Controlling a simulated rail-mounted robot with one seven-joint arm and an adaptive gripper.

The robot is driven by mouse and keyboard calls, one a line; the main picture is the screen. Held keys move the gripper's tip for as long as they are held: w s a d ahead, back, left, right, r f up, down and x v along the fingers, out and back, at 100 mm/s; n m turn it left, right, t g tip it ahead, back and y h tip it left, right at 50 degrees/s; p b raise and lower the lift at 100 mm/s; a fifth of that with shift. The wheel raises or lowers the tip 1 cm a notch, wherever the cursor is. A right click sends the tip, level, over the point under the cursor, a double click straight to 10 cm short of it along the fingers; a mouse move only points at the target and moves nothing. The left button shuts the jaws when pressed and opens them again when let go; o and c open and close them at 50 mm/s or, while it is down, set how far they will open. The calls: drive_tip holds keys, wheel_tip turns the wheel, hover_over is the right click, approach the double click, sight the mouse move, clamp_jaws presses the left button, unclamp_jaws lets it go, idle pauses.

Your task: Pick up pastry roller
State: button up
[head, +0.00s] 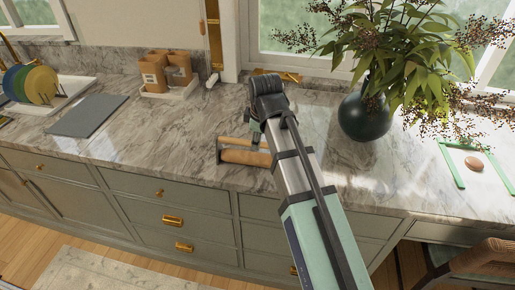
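The pastry roller (242,157) lies near the front edge of the marble counter, left of my arm. It has a tan wooden roller and a lighter handle bar behind it, and its right end is hidden by my arm. My gripper (256,138) points down beside my arm, close over the right part of the roller and handle. My arm hides most of the gripper. I cannot tell whether the fingers are open or shut, or whether they touch the roller.
A dark vase (366,116) with a leafy plant stands right of my arm. A tray with wooden containers (165,72) stands at the back left. A grey board (87,115) and a dish rack with plates (40,86) are further left. The counter left of the roller is clear.

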sight(258, 153)
drive_tip(key=shift+p+x, duration=0.85)
drive_tip(key=shift+x, duration=1.7)
drive_tip(key=shift+d, duration=0.1)
